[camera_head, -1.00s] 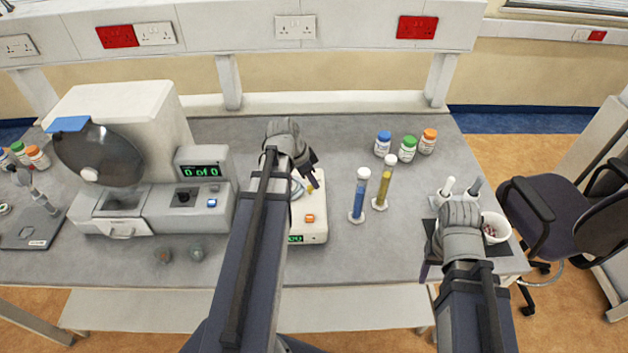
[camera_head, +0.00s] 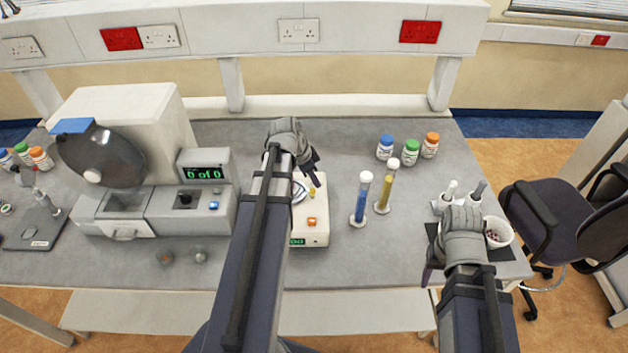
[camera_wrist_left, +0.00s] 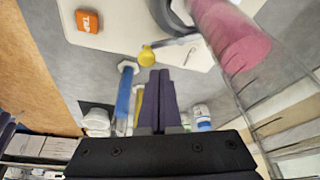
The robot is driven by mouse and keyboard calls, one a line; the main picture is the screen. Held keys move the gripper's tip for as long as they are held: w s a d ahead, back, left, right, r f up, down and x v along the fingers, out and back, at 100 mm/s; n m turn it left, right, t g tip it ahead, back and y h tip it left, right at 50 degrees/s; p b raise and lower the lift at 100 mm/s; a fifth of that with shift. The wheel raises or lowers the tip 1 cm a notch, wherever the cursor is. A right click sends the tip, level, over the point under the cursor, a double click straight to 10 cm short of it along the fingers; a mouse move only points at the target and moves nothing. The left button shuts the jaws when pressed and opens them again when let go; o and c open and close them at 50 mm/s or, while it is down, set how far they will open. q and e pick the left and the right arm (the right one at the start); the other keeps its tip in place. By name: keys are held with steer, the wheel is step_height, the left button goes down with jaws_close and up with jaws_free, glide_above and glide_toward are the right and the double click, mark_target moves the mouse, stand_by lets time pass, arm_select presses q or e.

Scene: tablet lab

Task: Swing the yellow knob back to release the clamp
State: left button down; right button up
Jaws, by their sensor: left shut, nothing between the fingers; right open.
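The yellow knob (camera_wrist_left: 147,55) sits at the end of a thin metal bar beside a dark ring on a white device (camera_wrist_left: 115,25) in the left wrist view. The head view shows the knob (camera_head: 312,192) on the white device (camera_head: 313,239), small beside my left gripper. My left gripper (camera_head: 316,180) is shut and empty; its fingertips (camera_wrist_left: 160,75) appear right beside the knob, and I cannot tell whether they touch it. The arm hides much of the clamp in the head view. My right gripper (camera_head: 430,272) is open and empty at the right of the bench.
An orange TAP button (camera_wrist_left: 88,21) is on the device. A blurred pink cylinder (camera_wrist_left: 230,38) stands close to the wrist camera. Blue (camera_head: 361,200) and yellow (camera_head: 386,188) measuring cylinders stand right of the device. A white bowl (camera_head: 497,232) is near my right gripper. Bench between cylinders and right arm is clear.

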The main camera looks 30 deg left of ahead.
arm_select(q)
steer(key=w+d, duration=0.1)
steer(key=w, duration=0.1)
steer(key=shift+w+d+r+p, duration=0.35)
steer(key=shift+d+r, duration=0.05)
steer(key=shift+d+r+p, duration=0.1)
steer(key=shift+r+p, duration=0.5)
steer(key=shift+p, duration=0.05)
steer(key=p+v, duration=0.8)
steer(key=shift+s+r, duration=0.2)
steer(key=shift+r, duration=0.1)
